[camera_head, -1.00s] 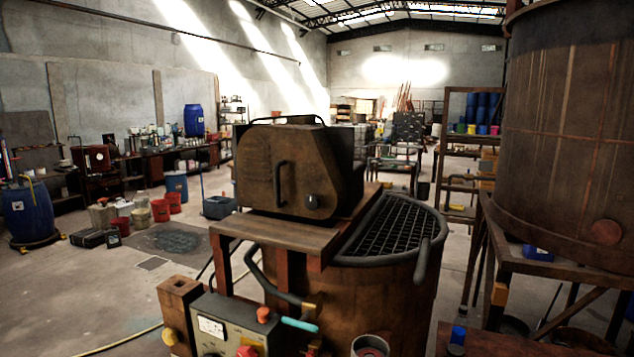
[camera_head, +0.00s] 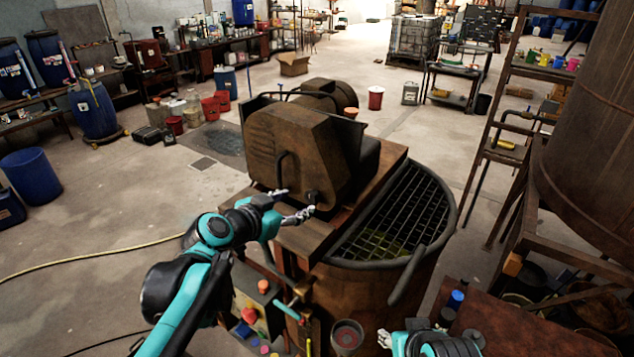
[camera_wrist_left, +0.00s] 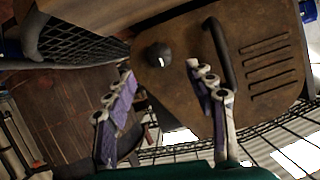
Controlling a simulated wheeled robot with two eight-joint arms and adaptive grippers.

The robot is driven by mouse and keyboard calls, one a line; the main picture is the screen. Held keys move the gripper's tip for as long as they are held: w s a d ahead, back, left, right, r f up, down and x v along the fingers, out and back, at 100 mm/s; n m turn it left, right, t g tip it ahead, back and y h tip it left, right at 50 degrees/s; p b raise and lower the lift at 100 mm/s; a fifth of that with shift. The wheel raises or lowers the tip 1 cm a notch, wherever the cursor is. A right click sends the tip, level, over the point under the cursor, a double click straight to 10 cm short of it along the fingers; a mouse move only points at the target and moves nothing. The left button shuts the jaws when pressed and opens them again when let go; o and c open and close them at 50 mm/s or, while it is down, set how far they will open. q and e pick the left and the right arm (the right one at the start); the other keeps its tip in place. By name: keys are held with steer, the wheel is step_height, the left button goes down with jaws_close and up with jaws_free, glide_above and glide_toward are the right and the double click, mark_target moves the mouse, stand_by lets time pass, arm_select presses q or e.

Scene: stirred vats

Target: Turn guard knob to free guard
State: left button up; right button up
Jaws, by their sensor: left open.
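The guard (camera_head: 290,135) is a rusty brown housing on the wooden deck of the vat. A dark round guard knob (camera_head: 317,197) sits low on its front face, right of a curved black handle (camera_head: 281,168). My left gripper (camera_head: 298,201) is open in front of the guard, with its fingertips close to the knob. In the left wrist view the knob (camera_wrist_left: 158,55) lies between the lines of the two spread fingers, just beyond their tips. I cannot tell whether they touch it. My right gripper (camera_head: 386,338) is only partly in view at the bottom edge.
The vat (camera_head: 365,295) has a grated top (camera_head: 395,215) with a dark bar at its rim. A control box with coloured buttons (camera_head: 250,315) stands below my left arm. A large rusty tank (camera_head: 590,150) is at the right. Open floor lies left.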

mark_target(310, 198)
arm_select(q)
steer(key=x, duration=0.7)
steer(key=shift+f, duration=0.15)
steer(key=shift+w, duration=0.1)
steer(key=c, duration=1.2)
